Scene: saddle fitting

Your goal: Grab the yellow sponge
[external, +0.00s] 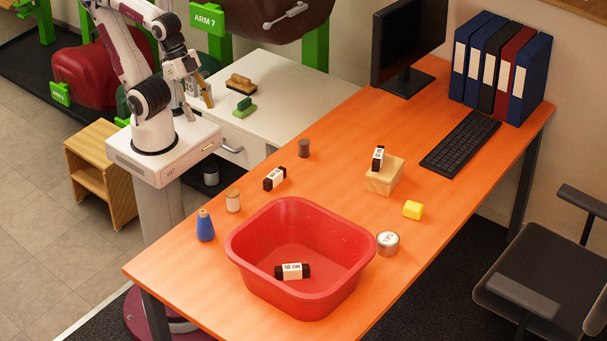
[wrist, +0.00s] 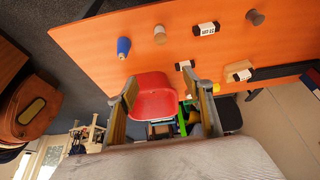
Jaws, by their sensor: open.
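The yellow sponge (external: 413,209) is a small yellow block. It lies on the orange table right of the red tub and in front of the wooden block. In the wrist view a small yellow patch beside the right finger looks like it, partly hidden. My gripper (external: 199,111) is at the upper left, above the white cabinet side, far from the sponge. In the wrist view my gripper (wrist: 167,88) has its two fingers wide apart with nothing held between them.
A red tub (external: 245,246) holds a black-and-white item. A can (external: 387,243) stands between tub and sponge. A wooden block (external: 385,178) carries another labelled item. A blue bottle (external: 205,226), spools, keyboard (external: 460,143), monitor and binders are also on the table.

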